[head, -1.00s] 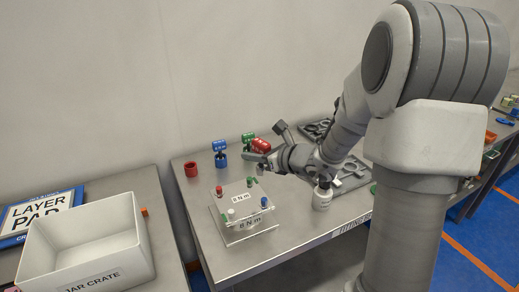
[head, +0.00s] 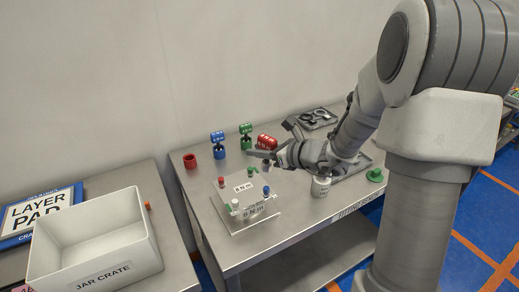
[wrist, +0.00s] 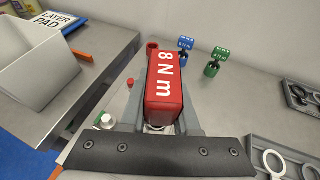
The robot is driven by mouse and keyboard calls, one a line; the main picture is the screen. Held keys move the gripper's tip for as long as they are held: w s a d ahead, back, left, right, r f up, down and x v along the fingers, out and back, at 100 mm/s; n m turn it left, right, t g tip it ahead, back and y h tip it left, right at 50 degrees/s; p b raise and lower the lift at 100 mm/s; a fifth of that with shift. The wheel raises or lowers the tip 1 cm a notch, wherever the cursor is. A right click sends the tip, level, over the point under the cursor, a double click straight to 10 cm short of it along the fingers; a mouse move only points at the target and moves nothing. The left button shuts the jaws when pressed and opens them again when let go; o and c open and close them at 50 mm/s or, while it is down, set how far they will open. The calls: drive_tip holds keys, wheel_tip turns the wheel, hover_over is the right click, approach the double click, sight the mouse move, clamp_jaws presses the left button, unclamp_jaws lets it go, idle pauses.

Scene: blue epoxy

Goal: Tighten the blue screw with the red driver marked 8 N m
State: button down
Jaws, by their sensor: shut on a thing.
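The red driver marked 8 N m (wrist: 165,85) is held between the fingers of my gripper (wrist: 162,115) in the wrist view. In the head view, the red driver (head: 266,142) shows behind my gripper (head: 262,155), above the back right of the fixture. The blue screw (head: 266,190) stands at the right corner of the clear fixture plate (head: 226,190), apart from my gripper. A red screw (head: 221,181), a green screw (head: 250,172) and a white screw (head: 235,203) stand at its other corners. The blue screw is hidden in the wrist view. The driver's tip is hidden.
An empty red holder (head: 190,161) stands at the table's back left, beside the blue driver (head: 217,138) and green driver (head: 245,130) in their stands. A jar crate (head: 92,275) is on the left table.

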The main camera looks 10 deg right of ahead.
drive_tip(key=b, duration=0.6)
hover_over(266, 190)
drive_tip(key=w+a, duration=0.1)
drive_tip(key=w, duration=0.2)
drive_tip(key=f, duration=0.5)
drive_tip(key=shift+a+f, duration=0.2)
drive_tip(key=shift+f, duration=0.1)
drive_tip(key=shift+f+b, duration=1.65)
drive_tip(key=shift+b, duration=0.1)
drive_tip(key=c, duration=0.6)
unclamp_jaws()
drive_tip(key=shift+r, duration=0.1)
drive_tip(key=shift+r+p, duration=0.6)
drive_tip(key=shift+r, duration=0.15)
